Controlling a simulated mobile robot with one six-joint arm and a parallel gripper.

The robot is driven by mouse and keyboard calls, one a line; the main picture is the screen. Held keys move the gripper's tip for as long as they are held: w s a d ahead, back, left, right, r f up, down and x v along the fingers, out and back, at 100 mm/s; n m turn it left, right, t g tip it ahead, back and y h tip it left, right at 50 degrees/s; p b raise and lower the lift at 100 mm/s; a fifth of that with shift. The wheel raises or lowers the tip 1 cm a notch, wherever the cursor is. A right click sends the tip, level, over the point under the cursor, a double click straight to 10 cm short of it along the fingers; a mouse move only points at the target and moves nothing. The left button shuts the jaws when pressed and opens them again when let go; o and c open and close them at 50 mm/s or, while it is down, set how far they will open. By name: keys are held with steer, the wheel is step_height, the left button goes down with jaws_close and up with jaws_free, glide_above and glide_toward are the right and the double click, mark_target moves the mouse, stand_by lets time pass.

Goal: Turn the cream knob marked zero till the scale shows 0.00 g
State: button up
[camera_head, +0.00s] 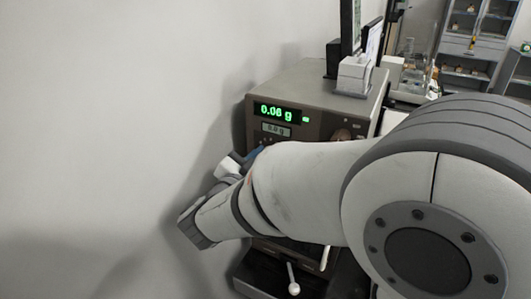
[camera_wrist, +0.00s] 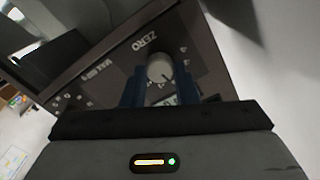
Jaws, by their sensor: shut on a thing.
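The scale (camera_head: 310,85) is a grey-brown box whose green display (camera_head: 277,113) reads 0.06 g in the head view. A smaller grey display (camera_head: 276,130) below it seems to read 0.0 g. The cream knob (camera_wrist: 160,68) sits under the word ZERO on the dark panel (camera_wrist: 200,45) in the wrist view. It has a dark pointer line. My gripper (camera_wrist: 154,82) has its blue fingers on both sides of the knob, shut on it. In the head view my arm hides the knob and most of the front panel.
A plain wall (camera_head: 110,110) is close on the left of my arm. A small lever with a white ball end (camera_head: 293,288) sticks out low at the front. Shelves (camera_head: 470,45) stand at the back right.

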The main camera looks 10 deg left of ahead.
steer(key=shift+n+p, duration=1.5)
steer(key=shift+n, duration=0.3)
steer(key=o, duration=1)
steer(key=b+v, duration=0.1)
steer(key=v, duration=0.7)
steer(key=shift+w+b, duration=0.1)
steer(key=shift+b, duration=0.3)
